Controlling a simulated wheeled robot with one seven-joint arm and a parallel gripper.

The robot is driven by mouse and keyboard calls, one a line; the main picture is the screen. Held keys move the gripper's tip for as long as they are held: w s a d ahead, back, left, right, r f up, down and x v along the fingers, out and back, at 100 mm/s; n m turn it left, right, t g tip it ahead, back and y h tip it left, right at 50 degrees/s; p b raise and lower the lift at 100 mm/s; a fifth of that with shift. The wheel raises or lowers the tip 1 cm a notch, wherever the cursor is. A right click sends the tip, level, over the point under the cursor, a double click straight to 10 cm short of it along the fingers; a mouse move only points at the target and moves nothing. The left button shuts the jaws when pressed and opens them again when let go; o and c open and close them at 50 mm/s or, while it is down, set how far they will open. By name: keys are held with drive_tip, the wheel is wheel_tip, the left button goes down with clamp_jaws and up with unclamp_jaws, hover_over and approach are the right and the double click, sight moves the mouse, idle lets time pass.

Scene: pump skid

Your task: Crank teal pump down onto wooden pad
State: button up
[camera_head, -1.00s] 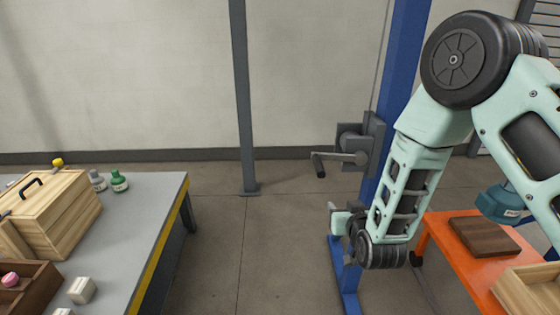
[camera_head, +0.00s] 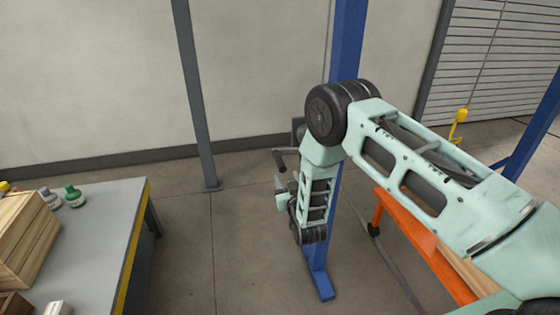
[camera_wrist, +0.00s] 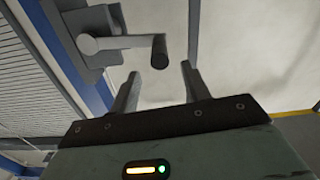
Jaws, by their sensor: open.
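The crank (camera_head: 280,160) sticks out to the left of the winch on the blue post, partly hidden behind my arm. In the wrist view, its grey arm and dark grip (camera_wrist: 159,51) extend from the winch housing (camera_wrist: 90,32). My gripper (camera_wrist: 160,71) is open and empty, with the grip just beyond its two fingertips, roughly between them; I see no contact. In the head view, my gripper (camera_head: 280,190) is small, just below the crank.
The orange table (camera_head: 404,228) stands at the right, largely covered by my arm. A blue post (camera_head: 346,45) carries the winch. A grey workbench (camera_head: 105,225) with a wooden box (camera_head: 30,240) and bottles is at the left.

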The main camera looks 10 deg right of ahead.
sight(280, 166)
drive_tip(key=w+p, duration=0.2)
drive_tip(key=w, duration=0.6)
drive_tip(key=shift+w, duration=0.3)
drive_tip(key=c, duration=0.9)
drive_tip(key=shift+f, duration=0.15)
clamp_jaws()
